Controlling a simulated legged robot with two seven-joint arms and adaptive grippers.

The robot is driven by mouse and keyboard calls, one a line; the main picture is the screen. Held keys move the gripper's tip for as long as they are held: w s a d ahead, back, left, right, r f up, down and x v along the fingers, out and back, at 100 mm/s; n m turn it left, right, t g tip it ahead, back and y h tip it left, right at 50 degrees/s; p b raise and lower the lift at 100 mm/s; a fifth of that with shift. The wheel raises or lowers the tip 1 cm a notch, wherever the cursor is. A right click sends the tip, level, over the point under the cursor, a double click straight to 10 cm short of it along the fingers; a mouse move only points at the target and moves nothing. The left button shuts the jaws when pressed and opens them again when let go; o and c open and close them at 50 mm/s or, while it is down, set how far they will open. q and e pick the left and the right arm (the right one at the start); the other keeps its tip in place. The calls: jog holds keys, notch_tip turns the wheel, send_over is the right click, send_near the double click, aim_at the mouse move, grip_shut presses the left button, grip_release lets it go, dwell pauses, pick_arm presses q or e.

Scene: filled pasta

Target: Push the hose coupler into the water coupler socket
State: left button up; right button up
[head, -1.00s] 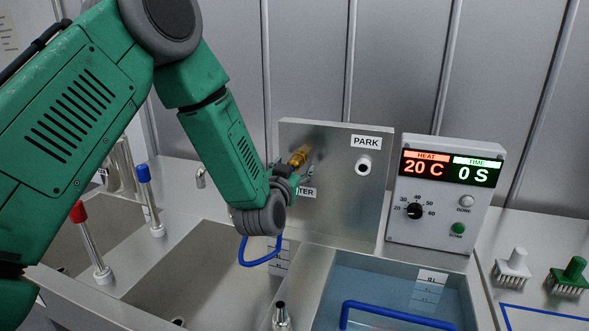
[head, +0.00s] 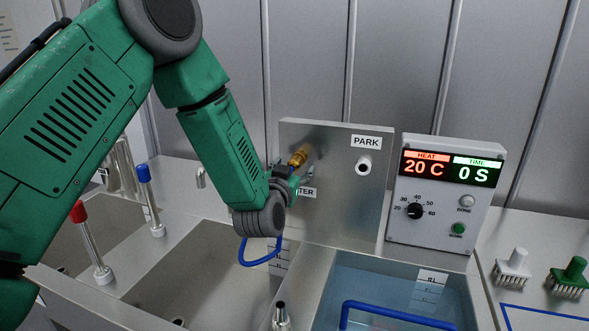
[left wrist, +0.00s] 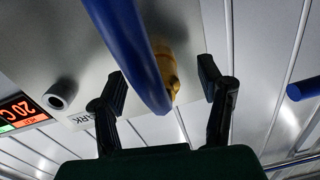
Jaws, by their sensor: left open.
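A brass coupler (head: 299,157) is at the metal panel (head: 335,215), above a partly hidden label reading "TER". It also shows in the left wrist view (left wrist: 166,68), partly behind the blue hose (left wrist: 142,50). The hose hangs in a loop below my wrist in the head view (head: 262,263). My left gripper (head: 293,180) is just below the coupler. In the left wrist view its fingers (left wrist: 161,72) are apart, with hose and coupler between them and gaps at both sides. How deep the coupler sits in the water socket is hidden. My right gripper is not in view.
A white-rimmed port (head: 363,167) under the PARK sign is on the panel's right side. A control box (head: 445,195) stands to the right. Below are an empty basin (head: 205,270) and a water bath (head: 385,285) with a blue bar. Red-capped (head: 78,212) and blue-capped (head: 144,173) posts stand left.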

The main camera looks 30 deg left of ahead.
pick_arm(q)
jog(key=v, duration=0.6)
jog(key=shift+s, duration=0.25)
jog(key=shift+d+r, duration=0.1)
jog(key=v, duration=0.7)
jog(key=shift+s, duration=0.2)
